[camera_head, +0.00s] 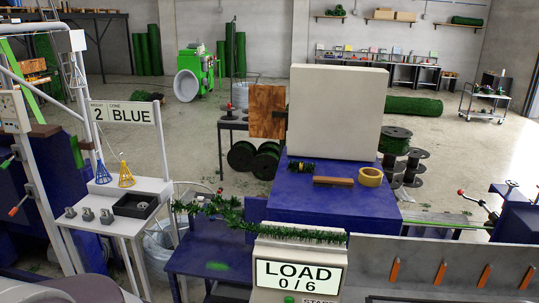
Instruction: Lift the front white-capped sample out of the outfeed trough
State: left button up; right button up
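I cannot make out a white-capped sample in the head view. Green bristly twisted lengths lie at the machine's front: one (300,234) along the top of the LOAD display box, and another (215,207) reaching left of the blue machine. A blue bench (205,262) extends low on the left of the display box, with a blurred green patch on it. I cannot tell which part is the outfeed trough. Neither of my grippers shows in this view.
The display box (298,276) reads LOAD 0/6. A grey panel (460,257) with several orange markers spans the lower right. A white side table (118,221) at left holds a blue cone (102,174), a yellow cone (126,178), metal weights and a black tray (135,205).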

aim_at(218, 200)
jog(key=j+z, duration=0.25)
jog(key=j, duration=2.25)
jog(key=i+j+z, duration=0.25)
jog(key=i+j, duration=0.8)
jog(key=i+z, duration=0.15)
jog(key=i, duration=0.85)
